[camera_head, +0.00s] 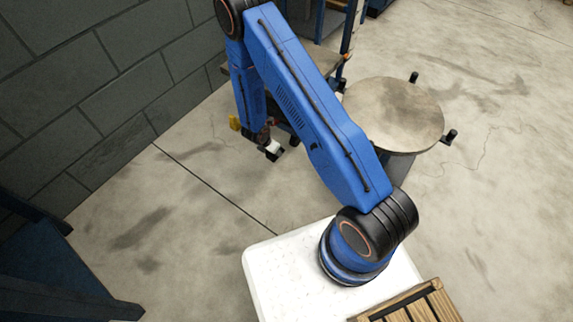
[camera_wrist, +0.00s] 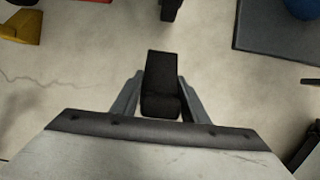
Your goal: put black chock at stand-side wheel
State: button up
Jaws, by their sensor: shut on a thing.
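My gripper (camera_wrist: 160,98) is shut on the black chock (camera_wrist: 162,82), which sits between its two grey fingers in the wrist view, above the concrete floor. In the head view my gripper (camera_head: 273,149) hangs low, left of the round stand; the chock there is too small to make out clearly. In the wrist view a dark upright piece (camera_wrist: 171,9) shows at the top edge, apart from the chock; I cannot tell if it is a wheel. A yellow block (camera_wrist: 22,27) lies at the upper left, and yellow also shows behind my gripper in the head view (camera_head: 234,122).
A round-topped stand (camera_head: 395,110) with dark knobs is right of my arm. A blue-framed rack (camera_head: 330,40) is behind my arm, partly hidden. A grey block wall (camera_head: 90,80) bounds the left. A wooden crate (camera_head: 425,302) is at the lower right. Floor at left centre is clear.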

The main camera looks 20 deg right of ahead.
aim_at(270, 157)
jog(key=shift+d+f, duration=0.2)
jog(key=shift+f, duration=0.05)
jog(key=f, duration=0.4)
jog(key=shift+d+f, duration=0.2)
jog(key=shift+f, duration=2.55)
jog(key=o, duration=1.2)
jog(key=shift+f, duration=0.1)
jog(key=v, duration=1.2)
jog(key=shift+a, duration=0.1)
